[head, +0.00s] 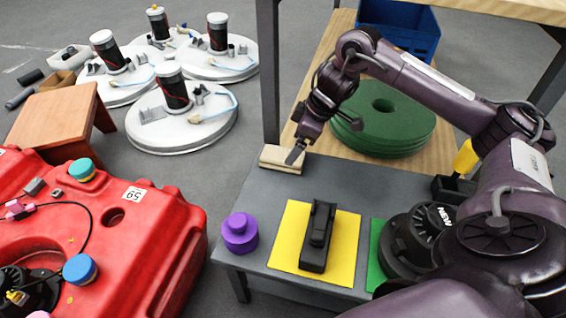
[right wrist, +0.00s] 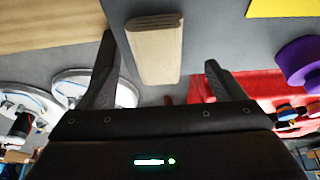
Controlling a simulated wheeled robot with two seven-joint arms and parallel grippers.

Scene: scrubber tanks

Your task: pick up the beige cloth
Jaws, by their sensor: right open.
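The beige cloth (head: 275,160) is a folded, flat block at the far left corner of the grey table. It also shows in the right wrist view, where the cloth (right wrist: 155,55) lies between my open fingers, with space on both sides. My right gripper (head: 294,155) is right at the cloth, and one dark finger hides part of its right side in the head view. In the right wrist view the right gripper (right wrist: 158,48) holds nothing. I cannot tell whether the fingers touch the cloth. My left gripper is not in view.
The grey table (head: 258,195) also holds a purple knobbed piece (head: 240,233) and a black clip-like tool (head: 318,237) on a yellow mat (head: 344,245). Green discs (head: 385,125) lie on a wooden shelf behind. A red tank (head: 150,240) stands at the left.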

